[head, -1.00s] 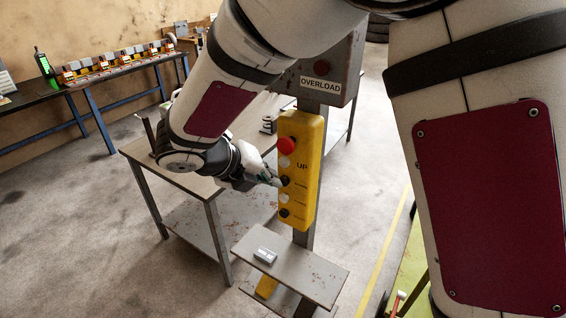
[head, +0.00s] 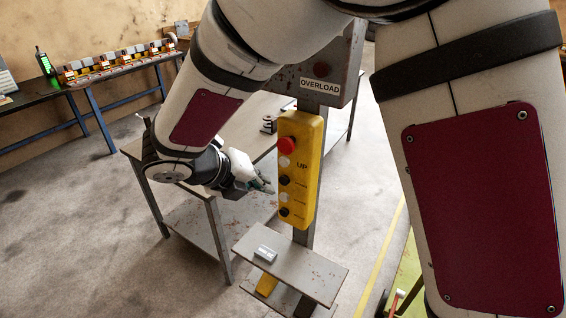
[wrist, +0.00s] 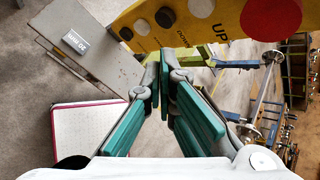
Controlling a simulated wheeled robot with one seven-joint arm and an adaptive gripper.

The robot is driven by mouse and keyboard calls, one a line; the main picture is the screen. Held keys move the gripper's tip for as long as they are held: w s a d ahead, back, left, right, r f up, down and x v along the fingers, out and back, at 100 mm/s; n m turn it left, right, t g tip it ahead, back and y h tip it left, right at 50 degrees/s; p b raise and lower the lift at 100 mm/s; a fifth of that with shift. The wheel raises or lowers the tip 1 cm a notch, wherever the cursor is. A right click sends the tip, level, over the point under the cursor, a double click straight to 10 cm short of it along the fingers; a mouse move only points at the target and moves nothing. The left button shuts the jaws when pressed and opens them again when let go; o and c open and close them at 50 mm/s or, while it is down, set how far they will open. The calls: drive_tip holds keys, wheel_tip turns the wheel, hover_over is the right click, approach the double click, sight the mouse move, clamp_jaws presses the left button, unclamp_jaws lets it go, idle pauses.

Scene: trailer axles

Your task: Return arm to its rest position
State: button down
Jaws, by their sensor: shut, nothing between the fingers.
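My gripper (head: 268,187) shows in the head view just left of the yellow button pendant (head: 303,150), apart from it, with its fingers pointing right. In the wrist view the green-padded fingers of my gripper (wrist: 163,85) come together at the tips, with nothing held. The pendant (wrist: 228,27) crosses the top of the wrist view, beyond the fingertips. My arm is bent across the upper part of the head view.
The pendant hangs on a grey post below an OVERLOAD box (head: 321,70). A small shelf (head: 310,276) with a grey block (head: 265,254) stands beneath. A metal table (head: 215,187) stands behind my gripper. A blue-legged bench (head: 95,128) is at the far left. Open floor lies at left.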

drive_tip(key=s+d+r+m+g, duration=0.1)
drive_tip(key=s+d+r+m, duration=0.3)
drive_tip(key=d+m, duration=0.35)
drive_tip(key=s+d+r+m+g, duration=0.2)
drive_tip(key=s+d+r+m, duration=0.1)
drive_tip(key=d+r+m, duration=0.4)
drive_tip(key=s+d+r+m+t+y, duration=0.1)
drive_tip(key=s+m, duration=0.5)
drive_tip(key=m, duration=0.6)
drive_tip(key=s+d+r+m+t+y+b, duration=0.1)
drive_tip(key=s+d+m+y, duration=0.2)
drive_tip(key=m, duration=0.9)
drive_tip(key=s+y, duration=0.2)
drive_tip(key=s, duration=0.2)
drive_tip(key=shift+d+r+t+y, duration=0.2)
drive_tip(key=shift+t+y, duration=0.2)
drive_tip(key=shift+s, duration=0.1)
